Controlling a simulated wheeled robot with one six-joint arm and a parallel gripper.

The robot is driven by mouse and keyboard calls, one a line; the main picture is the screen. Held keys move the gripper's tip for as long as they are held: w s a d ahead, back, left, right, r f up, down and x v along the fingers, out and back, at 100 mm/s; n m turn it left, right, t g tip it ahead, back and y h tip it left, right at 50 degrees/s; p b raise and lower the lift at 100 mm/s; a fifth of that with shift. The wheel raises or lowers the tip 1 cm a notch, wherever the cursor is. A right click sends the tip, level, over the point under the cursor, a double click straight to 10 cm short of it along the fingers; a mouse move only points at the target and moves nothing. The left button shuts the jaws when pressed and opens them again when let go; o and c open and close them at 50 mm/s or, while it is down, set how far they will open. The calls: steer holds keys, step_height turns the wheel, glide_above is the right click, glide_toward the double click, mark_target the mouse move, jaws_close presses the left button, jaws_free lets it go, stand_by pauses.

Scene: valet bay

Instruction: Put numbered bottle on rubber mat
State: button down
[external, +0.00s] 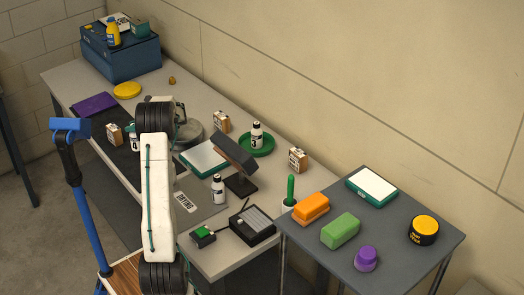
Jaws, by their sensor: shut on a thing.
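My gripper (181,122) is at the end of my raised arm, above the long table and beside a grey round dish (188,134). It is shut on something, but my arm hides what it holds. A white bottle with a black cap and the number 3 (257,136) stands upright on a green round tray (268,146). Another such bottle (218,189) stands near the table's front middle. A third bottle (134,138) shows partly beside my arm. A black mat (117,157) lies at the left; a grey mat with a "DRYING" label (208,211) lies nearer. I cannot tell which is rubber.
A dark tilted stand (235,157), a white-topped green case (204,158) and small brown boxes (221,121) crowd the table. A blue chest (121,57) stands at the far end. A side table (382,270) holds orange and green blocks.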

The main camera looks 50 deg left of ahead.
mark_target(135, 144)
steer(key=shift+w+a, duration=0.15)
steer(key=shift+f, duration=1.75)
steer(key=shift+f, duration=0.2)
steer(key=c, duration=1.2)
jaws_free()
steer(key=shift+r, duration=0.15)
